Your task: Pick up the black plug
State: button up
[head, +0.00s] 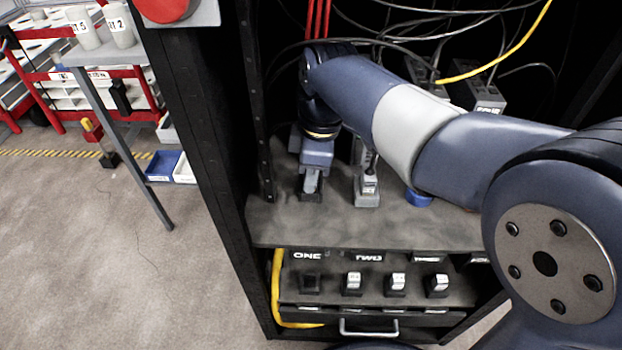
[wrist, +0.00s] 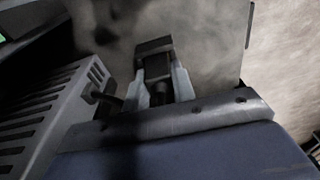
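My gripper (head: 311,181) reaches down to the grey shelf at its left part, beside the cabinet's left post. In the wrist view my gripper (wrist: 160,77) has its two pale fingers apart, one on each side of a small dark block. This block, apparently the black plug (wrist: 153,47), stands on the grey surface. In the head view its dark base (head: 311,197) shows just under the fingers. I cannot tell whether the fingers touch it.
A grey device (head: 367,186) stands on the shelf (head: 430,228) just right of my gripper. A blue round part (head: 418,198) lies farther right. Below, a drawer (head: 370,311) holds labelled slots; white-topped blocks (head: 352,283) stand in several, and ONE (head: 310,284) shows only black. Cables hang behind.

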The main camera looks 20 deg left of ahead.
jog(key=c, duration=0.4)
jog(key=shift+o, duration=0.2)
jog(key=shift+r, duration=0.15)
